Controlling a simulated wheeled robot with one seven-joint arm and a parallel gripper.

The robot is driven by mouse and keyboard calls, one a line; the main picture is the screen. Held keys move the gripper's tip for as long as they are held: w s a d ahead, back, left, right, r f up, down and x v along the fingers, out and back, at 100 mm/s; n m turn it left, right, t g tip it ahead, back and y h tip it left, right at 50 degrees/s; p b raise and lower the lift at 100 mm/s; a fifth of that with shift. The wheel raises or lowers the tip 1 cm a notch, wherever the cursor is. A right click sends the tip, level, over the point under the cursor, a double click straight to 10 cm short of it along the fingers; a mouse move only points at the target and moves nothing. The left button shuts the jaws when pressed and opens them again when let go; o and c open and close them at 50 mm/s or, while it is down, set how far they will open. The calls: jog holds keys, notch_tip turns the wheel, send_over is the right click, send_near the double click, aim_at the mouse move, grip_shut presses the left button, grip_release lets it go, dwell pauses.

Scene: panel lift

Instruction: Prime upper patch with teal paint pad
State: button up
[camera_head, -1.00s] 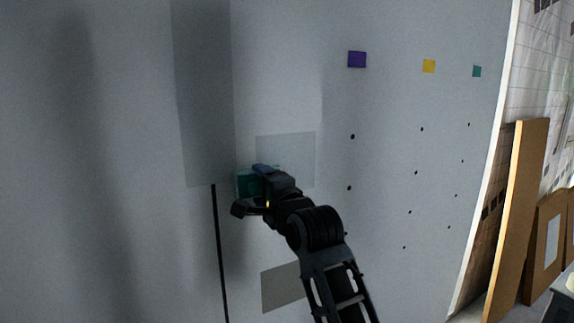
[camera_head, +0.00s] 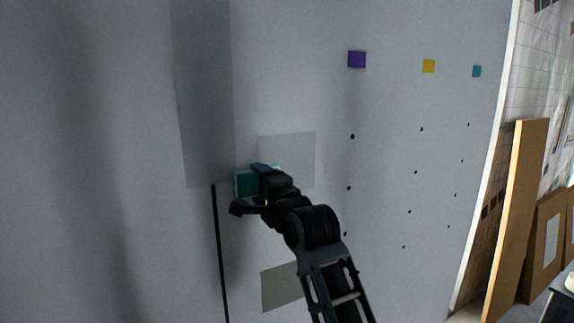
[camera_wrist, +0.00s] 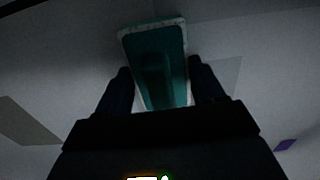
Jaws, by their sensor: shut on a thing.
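The teal paint pad (camera_head: 246,184) is held in my gripper (camera_head: 254,190), close to the white wall panel at the lower left of the upper patch. In the wrist view the teal pad (camera_wrist: 157,60) sits between the two dark fingers of my gripper (camera_wrist: 155,88). The upper patch (camera_head: 296,150) is a pale grey square on the panel, its lower left covered by the pad and gripper. In the wrist view it shows partly to the right of the fingers (camera_wrist: 224,75). I cannot tell whether the pad touches the panel.
A darker lower patch (camera_head: 281,288) is below, partly behind my arm. A black vertical line (camera_head: 219,255) runs left of the gripper. Purple (camera_head: 357,59), yellow (camera_head: 429,66) and teal (camera_head: 477,71) squares sit upper right above several black dots. Brown boards (camera_head: 516,220) lean at the far right.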

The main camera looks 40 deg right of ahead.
aim_at(262, 157)
jog(key=shift+w+d, duration=0.15)
dwell(0.5)
